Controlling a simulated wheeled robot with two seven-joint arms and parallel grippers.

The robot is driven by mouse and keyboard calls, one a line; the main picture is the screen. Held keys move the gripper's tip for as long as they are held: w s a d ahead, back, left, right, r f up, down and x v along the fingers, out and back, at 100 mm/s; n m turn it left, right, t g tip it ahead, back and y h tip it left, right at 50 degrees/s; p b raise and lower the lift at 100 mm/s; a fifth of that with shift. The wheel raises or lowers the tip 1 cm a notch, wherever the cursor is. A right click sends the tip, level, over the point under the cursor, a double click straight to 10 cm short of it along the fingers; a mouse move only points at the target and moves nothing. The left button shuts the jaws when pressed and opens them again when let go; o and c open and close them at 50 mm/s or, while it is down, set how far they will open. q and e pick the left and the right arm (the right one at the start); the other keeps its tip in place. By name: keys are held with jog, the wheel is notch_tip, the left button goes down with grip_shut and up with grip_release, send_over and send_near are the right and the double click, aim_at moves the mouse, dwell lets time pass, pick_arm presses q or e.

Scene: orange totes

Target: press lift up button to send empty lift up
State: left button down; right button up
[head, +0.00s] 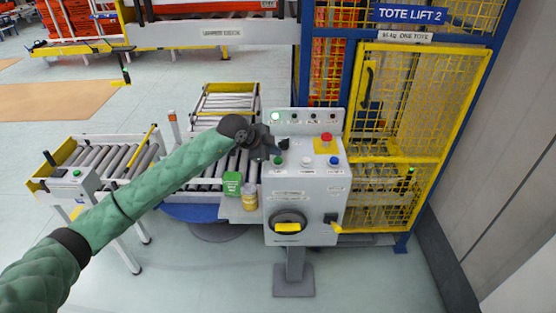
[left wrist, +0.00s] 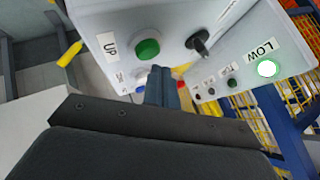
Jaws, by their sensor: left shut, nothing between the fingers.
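The grey control box (head: 305,215) stands on a post in front of the lift cage. Its sloped top has a green button (head: 278,161), labelled UP in the left wrist view (left wrist: 147,49). A black selector switch (left wrist: 199,42) is beside it. A lamp labelled LOW (left wrist: 267,68) is lit on the back panel. My left gripper (head: 283,147) is shut and empty, close to the green button. In the left wrist view its fingertips (left wrist: 162,85) appear just beside the button; I cannot tell if they touch. My right gripper is not in view.
A red emergency button (head: 327,139) on yellow and a blue button (head: 334,160) are on the same panel. The yellow mesh lift cage (head: 395,130) stands behind, signed TOTE LIFT 2. Roller conveyors (head: 118,160) are at the left. A green box (head: 232,183) stands beside the control box.

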pick_arm(q)
jog(key=shift+f+b, duration=0.3)
jog(key=shift+f, duration=0.15)
dwell(0.3)
